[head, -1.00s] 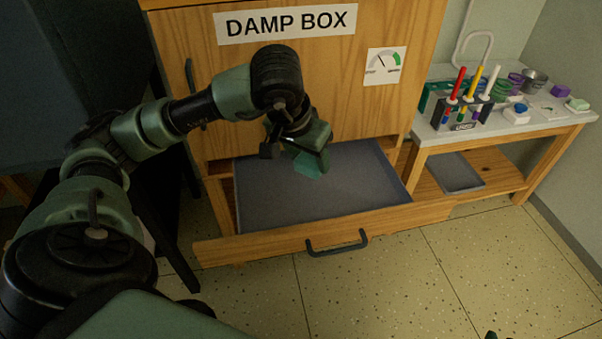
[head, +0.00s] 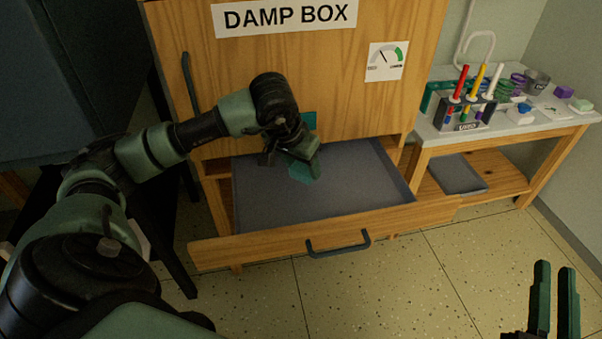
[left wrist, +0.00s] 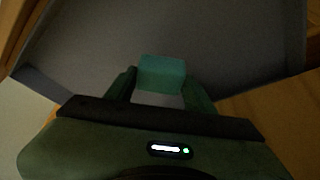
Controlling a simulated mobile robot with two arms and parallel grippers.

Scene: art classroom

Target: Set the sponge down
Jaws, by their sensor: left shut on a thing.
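The teal-green sponge (left wrist: 160,75) sits between the fingers of my left gripper (left wrist: 160,88) in the left wrist view. In the head view, the left gripper (head: 301,165) is over the left part of the open grey-lined drawer (head: 350,185), with the sponge (head: 300,174) low under it, partly hidden. The left gripper is shut on the sponge. I cannot tell whether the sponge touches the drawer floor. My right gripper (head: 555,270) is at the lower right of the head view, its two fingers apart with nothing between them.
The drawer belongs to a wooden cabinet (head: 370,25) labelled DAMP BOX, with a dial card (head: 386,61) on its front. The drawer's right part is empty. A side bench (head: 510,128) at the right holds a marker rack (head: 466,114) and small pots. The floor in front is clear.

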